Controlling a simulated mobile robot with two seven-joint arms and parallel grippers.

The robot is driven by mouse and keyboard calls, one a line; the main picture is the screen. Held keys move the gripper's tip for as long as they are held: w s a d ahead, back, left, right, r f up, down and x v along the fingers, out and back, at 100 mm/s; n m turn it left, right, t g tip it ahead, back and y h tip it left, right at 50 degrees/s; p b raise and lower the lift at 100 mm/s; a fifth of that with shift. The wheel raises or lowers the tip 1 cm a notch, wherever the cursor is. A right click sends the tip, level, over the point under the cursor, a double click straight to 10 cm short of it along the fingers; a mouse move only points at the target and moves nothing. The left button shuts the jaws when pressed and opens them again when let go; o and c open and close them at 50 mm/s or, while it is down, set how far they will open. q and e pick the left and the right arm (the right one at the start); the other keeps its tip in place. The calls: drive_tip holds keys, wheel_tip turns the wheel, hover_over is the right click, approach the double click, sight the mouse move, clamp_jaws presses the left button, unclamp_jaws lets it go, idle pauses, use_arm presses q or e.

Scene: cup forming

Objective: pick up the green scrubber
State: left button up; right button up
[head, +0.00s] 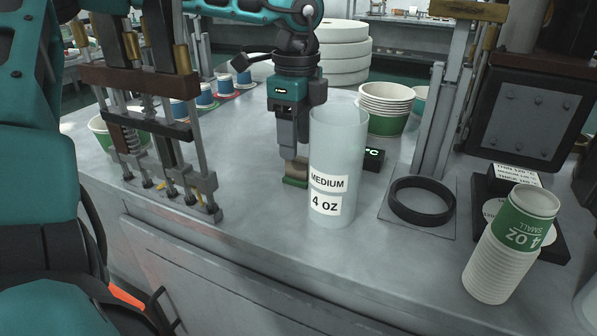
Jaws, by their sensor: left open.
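The green scrubber (295,183) lies on the grey worktop, just left of the clear cylinder, as a small dark green block. My left gripper (291,165) points straight down over it, with its fingertips right at the scrubber's top. The jaws are open. The fingers hide part of the scrubber, and I cannot tell whether they touch it. My right gripper is not in view.
A clear cylinder (338,150) labelled "MEDIUM 4 OZ" stands close to the right of the gripper. A black ring (422,201), a small display (374,158) and stacked cups (498,262) are further right. A metal press frame (207,150) stands left.

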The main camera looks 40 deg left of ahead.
sight(298, 160)
use_arm(q)
drive_tip(key=shift+w+a+f, duration=0.1)
drive_tip(key=shift+w+f, duration=0.1)
drive_tip(key=shift+f, duration=1.1)
drive_tip(key=shift+w+f, duration=0.15)
drive_tip(key=shift+f, duration=1.15)
drive_tip(key=shift+c, duration=0.5)
clamp_jaws()
